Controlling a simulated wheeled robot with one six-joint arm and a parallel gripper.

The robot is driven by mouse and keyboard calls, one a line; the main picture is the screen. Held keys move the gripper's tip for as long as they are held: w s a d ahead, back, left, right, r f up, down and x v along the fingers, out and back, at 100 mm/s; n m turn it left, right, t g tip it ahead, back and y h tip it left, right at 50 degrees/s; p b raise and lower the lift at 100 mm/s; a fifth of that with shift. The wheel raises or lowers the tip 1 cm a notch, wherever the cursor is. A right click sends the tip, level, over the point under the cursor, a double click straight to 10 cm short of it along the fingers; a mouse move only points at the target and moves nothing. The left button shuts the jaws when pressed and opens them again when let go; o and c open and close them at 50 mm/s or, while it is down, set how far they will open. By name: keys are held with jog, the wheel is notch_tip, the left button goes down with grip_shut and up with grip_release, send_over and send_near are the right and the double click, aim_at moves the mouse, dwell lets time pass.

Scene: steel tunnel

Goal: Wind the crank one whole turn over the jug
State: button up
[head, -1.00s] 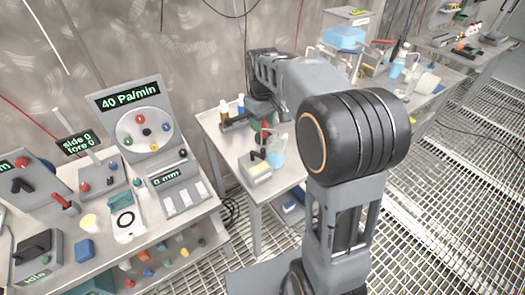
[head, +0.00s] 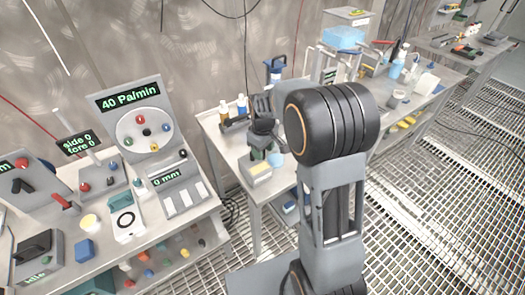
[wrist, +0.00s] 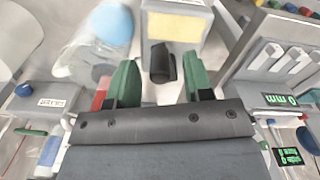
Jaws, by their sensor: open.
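The crank's black grip (wrist: 160,62) stands between my gripper's green fingers in the wrist view, with a gap on both sides. It belongs to a pale box with a yellow panel (wrist: 174,26), which also shows on the small table in the head view (head: 260,171). My gripper (wrist: 161,82) is open and empty, pointing down at the grip. In the head view my gripper (head: 265,155) is above the box and hides the crank. The clear jug (wrist: 88,60), with light blue in it, is left of the crank in the wrist view; in the head view it is mostly hidden.
A bench with a dial panel (head: 142,125) marked 40 Pa/min and a slotted unit (head: 183,190) stands to the left. Small bottles (head: 224,112) stand at the table's back. More benches run along the wall at right. The grated floor (head: 440,220) is open.

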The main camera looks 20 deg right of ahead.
jog(key=shift+f, duration=0.45)
jog(key=shift+c, duration=0.4)
grip_shut()
jog(key=shift+s, duration=0.1)
